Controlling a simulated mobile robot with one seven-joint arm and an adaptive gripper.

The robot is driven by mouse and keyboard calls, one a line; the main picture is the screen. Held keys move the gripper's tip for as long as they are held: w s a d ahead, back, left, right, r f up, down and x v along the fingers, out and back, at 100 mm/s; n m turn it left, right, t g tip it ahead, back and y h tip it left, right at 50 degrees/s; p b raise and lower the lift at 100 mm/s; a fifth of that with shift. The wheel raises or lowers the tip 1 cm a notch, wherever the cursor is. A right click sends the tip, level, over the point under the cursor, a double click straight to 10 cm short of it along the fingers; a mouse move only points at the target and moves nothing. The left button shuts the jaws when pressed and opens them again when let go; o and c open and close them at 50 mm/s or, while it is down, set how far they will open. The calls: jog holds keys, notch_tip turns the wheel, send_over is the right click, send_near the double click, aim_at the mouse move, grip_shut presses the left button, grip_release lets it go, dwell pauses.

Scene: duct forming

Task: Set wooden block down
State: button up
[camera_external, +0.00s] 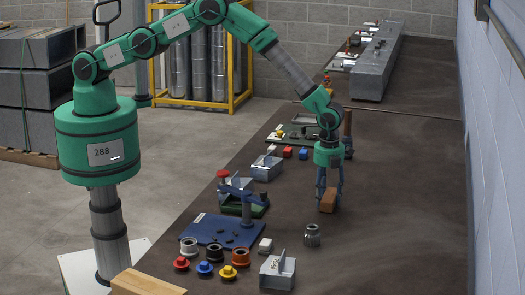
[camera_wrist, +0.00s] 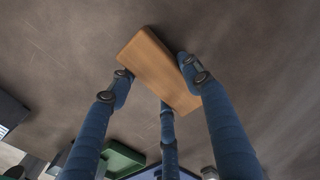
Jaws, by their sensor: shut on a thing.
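The wooden block (camera_external: 328,200) is a small brown box at the middle right of the table in the external view. My gripper (camera_external: 328,187) points down above the table, its blue fingers shut on the block. In the wrist view the block (camera_wrist: 158,68) sits tilted between the tips of my blue fingers (camera_wrist: 160,85). The external view shows the block at or just above the dark tabletop (camera_external: 400,200). I cannot tell whether it touches the surface.
A grey metal cylinder (camera_external: 312,236) stands close in front of the block. A blue board (camera_external: 222,230), colored knobs, and a metal bracket (camera_external: 278,272) lie to the left and front. The tabletop to the right is clear up to the wall.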

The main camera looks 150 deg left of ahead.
aim_at(327, 194)
jog(key=shift+f, duration=0.1)
jog(key=o, duration=1.2)
notch_tip(327, 194, up, 12)
dwell(0.8)
jog(key=shift+r, duration=0.2)
